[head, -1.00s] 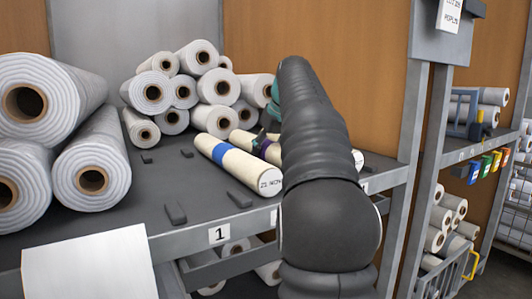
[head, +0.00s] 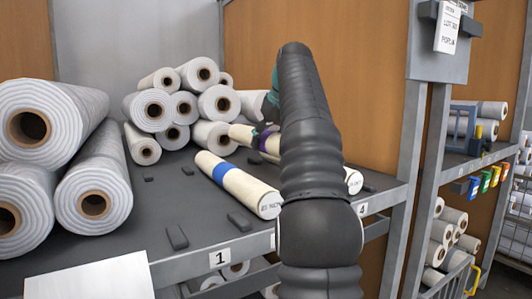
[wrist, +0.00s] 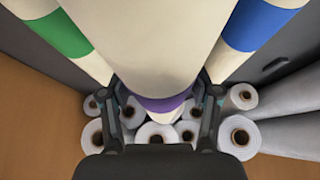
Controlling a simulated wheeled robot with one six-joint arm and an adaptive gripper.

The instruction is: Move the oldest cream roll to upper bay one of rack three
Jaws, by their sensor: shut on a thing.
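My gripper (wrist: 165,103) is shut on a cream roll with a purple band (wrist: 160,103), its fingers on either side near the band. In the head view my gripper (head: 268,118) is partly hidden behind my arm, and the purple-banded roll (head: 240,133) appears raised a little above the shelf. A cream roll with a blue band (head: 240,184) lies on the shelf to its left, its end print too small to read surely. A cream roll with a green band (wrist: 62,34) shows in the wrist view. A cream roll end (head: 354,181) shows right of my arm.
White rolls are stacked at the shelf's back (head: 185,105), with large ones at left (head: 93,195). Dark stops (head: 239,222) stand on the shelf. A post with a sign (head: 447,28) and another rack with rolls (head: 490,110) are at right.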

